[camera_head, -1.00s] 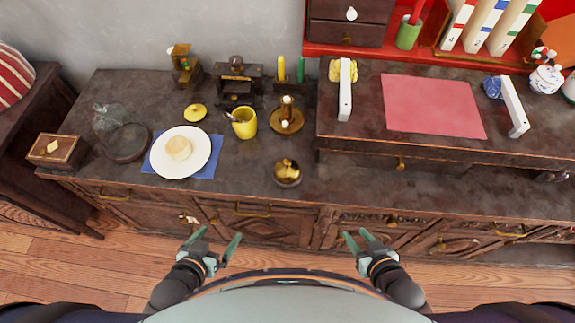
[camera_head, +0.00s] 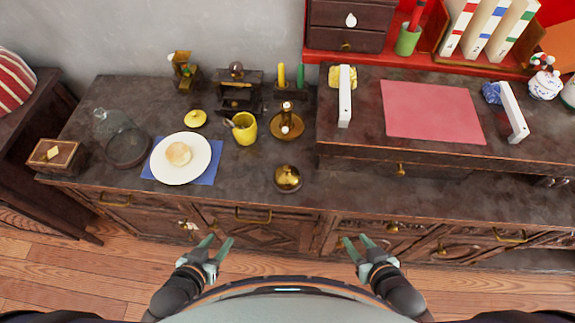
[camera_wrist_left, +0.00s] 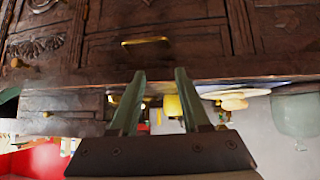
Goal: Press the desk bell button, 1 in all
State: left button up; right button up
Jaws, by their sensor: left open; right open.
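The desk bell (camera_head: 287,178) is a small brass dome on the dark lower counter, near its front edge and right of the white plate. Its button is too small to make out clearly. My left gripper (camera_head: 217,243) is open and empty in front of the cabinet, below and left of the bell. In the left wrist view its two fingers (camera_wrist_left: 155,82) stand apart with nothing between them. My right gripper (camera_head: 353,240) is open and empty in front of the cabinet, below and right of the bell. Both grippers are apart from the bell.
A white plate (camera_head: 192,174) with a bun (camera_head: 178,153) lies on a blue napkin (camera_head: 154,172). A yellow mug (camera_head: 245,131) and a brass candle holder (camera_head: 286,124) stand behind the bell. A raised shelf with a pink mat (camera_head: 432,108) is at right. Counter around the bell is clear.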

pick_arm(q)
grip_shut()
dwell(1.0)
